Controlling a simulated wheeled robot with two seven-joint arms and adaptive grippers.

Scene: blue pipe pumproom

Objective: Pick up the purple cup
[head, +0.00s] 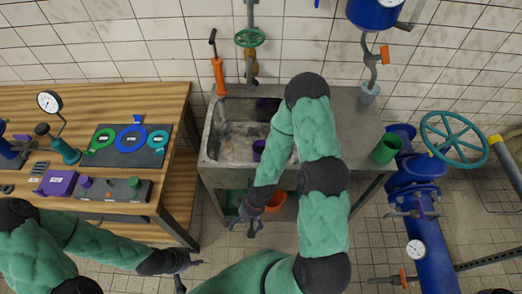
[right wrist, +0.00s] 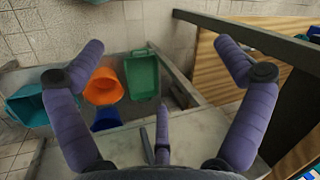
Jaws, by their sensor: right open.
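The purple cup (head: 258,147) stands inside the metal sink basin (head: 208,150), near its front right; my right arm partly hides it in the head view. I do not see the cup in the right wrist view. My right gripper (head: 244,224) is open and empty, below and in front of the sink's front edge. Its spread fingers show in the right wrist view (right wrist: 160,46), facing the shelf area under the sink. My left gripper (head: 191,274) is open and empty, low over the floor between the workbench and the sink.
Under the sink are an orange bucket (right wrist: 103,87), a green bin (right wrist: 143,76), a blue container (right wrist: 105,119) and a teal one (right wrist: 28,106). The wooden workbench (head: 165,95) is left; blue pipes (head: 431,240) stand right.

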